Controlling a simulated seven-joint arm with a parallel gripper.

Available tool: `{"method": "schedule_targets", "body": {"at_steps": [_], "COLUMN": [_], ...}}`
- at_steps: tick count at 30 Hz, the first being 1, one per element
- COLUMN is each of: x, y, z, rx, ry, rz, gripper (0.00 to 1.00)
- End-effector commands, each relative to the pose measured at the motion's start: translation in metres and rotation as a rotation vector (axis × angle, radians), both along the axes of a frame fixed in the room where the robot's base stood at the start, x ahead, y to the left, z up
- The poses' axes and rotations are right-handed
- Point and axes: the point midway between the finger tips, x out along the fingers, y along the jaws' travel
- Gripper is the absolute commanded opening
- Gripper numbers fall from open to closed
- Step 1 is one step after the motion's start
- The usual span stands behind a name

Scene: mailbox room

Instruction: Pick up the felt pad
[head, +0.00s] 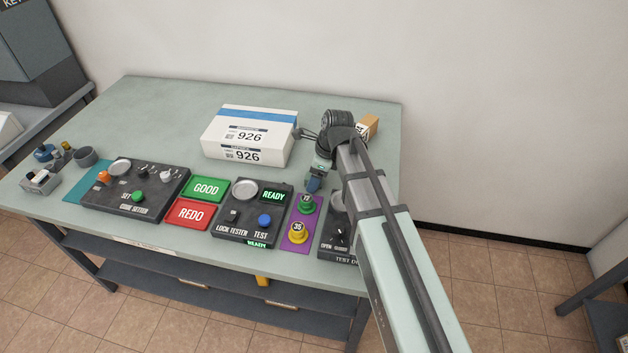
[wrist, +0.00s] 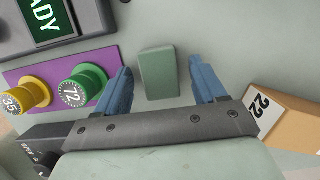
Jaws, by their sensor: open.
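The felt pad looks like a small grey-green block (wrist: 159,73) on the table in the wrist view. My gripper (wrist: 160,80) is open, with one blue finger to the left of the block and the other to its right. There is a gap on each side, and I cannot tell the height of the fingertips over the table. In the head view my gripper (head: 313,184) points down near the right part of the table, and the block is hidden there.
A purple mat (head: 300,226) with green and yellow knobs lies close to my left finger. A cardboard box (wrist: 282,117) marked 22 stands near my right finger. A white box (head: 248,140) marked 926 stands behind the tester panel (head: 240,222). The back left of the table (head: 150,110) is clear.

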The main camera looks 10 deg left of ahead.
Motion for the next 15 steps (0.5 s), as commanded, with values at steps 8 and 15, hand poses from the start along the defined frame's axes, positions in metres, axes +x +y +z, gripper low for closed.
{"method": "schedule_targets", "body": {"at_steps": [8,15], "x": [0.0002,0.0002], "y": [0.0007,0.0006], "z": [-0.0027,-0.0025], "rx": [0.000,0.000], "ry": [-0.001,-0.001], "rz": [0.000,0.000], "gripper": [0.69,0.46]}}
